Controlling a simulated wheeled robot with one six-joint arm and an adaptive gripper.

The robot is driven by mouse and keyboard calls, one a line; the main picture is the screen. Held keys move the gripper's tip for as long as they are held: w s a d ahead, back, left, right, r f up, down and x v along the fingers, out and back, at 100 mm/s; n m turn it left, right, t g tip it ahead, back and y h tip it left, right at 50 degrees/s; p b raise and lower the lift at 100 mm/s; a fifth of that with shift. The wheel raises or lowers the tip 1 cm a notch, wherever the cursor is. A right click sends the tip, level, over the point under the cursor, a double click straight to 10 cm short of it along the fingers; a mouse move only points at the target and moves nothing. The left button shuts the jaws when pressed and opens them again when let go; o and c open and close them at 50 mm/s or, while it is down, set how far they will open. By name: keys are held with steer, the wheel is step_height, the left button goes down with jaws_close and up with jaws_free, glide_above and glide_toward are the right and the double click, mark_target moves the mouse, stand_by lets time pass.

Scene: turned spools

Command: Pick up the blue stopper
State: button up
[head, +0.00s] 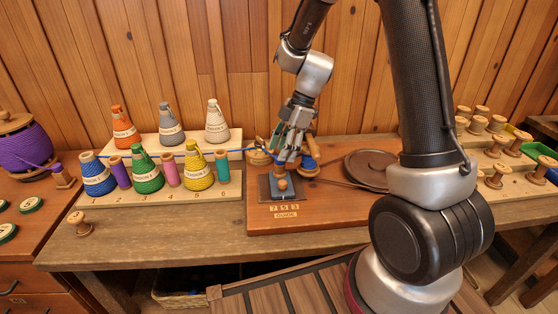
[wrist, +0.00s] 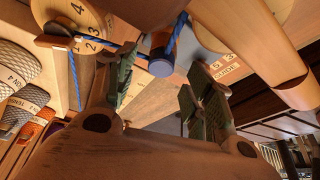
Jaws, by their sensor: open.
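My gripper (head: 287,152) is open and empty above the wooden guide board (head: 348,226), and its two fingers stand apart in the wrist view (wrist: 158,92). In the wrist view a short blue cylinder (wrist: 161,66), which looks like the blue stopper, lies beyond the fingers with blue cord beside it. It is not held. In the head view a wooden knob (head: 282,183) stands on a blue-grey block just below my gripper. A blue part (head: 308,162) shows just right of the fingers. I cannot tell which of these is the cylinder in the wrist view.
A stepped rack (head: 236,188) with colored thread cones and small spools stands left. A dark round disc (head: 368,169) lies right of my gripper. Wooden spools (head: 497,177) stand on a pale rack at far right. The bench front (head: 150,243) is mostly bare around one small spool.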

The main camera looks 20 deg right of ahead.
steer(key=shift+x, duration=0.95)
steer(key=shift+c, duration=0.4)
steer(key=c, duration=0.7)
